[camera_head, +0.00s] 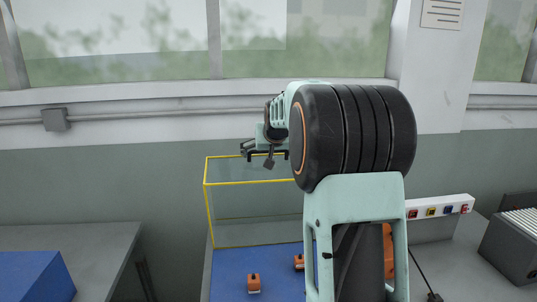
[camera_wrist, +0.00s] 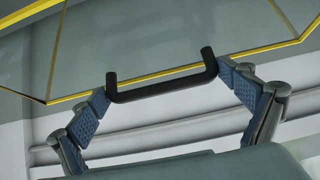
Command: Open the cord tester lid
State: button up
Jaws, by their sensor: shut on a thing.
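The cord tester lid (camera_head: 250,216) is a clear panel hood with yellow edges. It stands raised at the back of the blue tester bed (camera_head: 225,280). My gripper (camera_head: 262,155) is at the lid's upper edge. In the wrist view, the lid's clear panel (camera_wrist: 150,45) fills the upper part and a black bar handle (camera_wrist: 160,91) sits on its yellow edge. My gripper (camera_wrist: 166,90) has one finger at each end of this handle and is shut on it. My arm hides the lid's right side in the head view.
Small orange blocks (camera_head: 253,283) sit on the blue bed. A strip with several coloured buttons (camera_head: 438,209) is at the right, beside a grey ribbed box (camera_head: 515,245). A grey table (camera_head: 75,240) with a blue block (camera_head: 35,278) is at the left. The wall and windows are behind.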

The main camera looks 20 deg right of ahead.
jog(key=shift+w+d+r, duration=0.15)
jog(key=shift+r, duration=0.2)
jog(key=o, duration=1.3)
jog(key=shift+f, duration=0.1)
jog(key=v, duration=1.2)
jog(key=shift+f, duration=0.1)
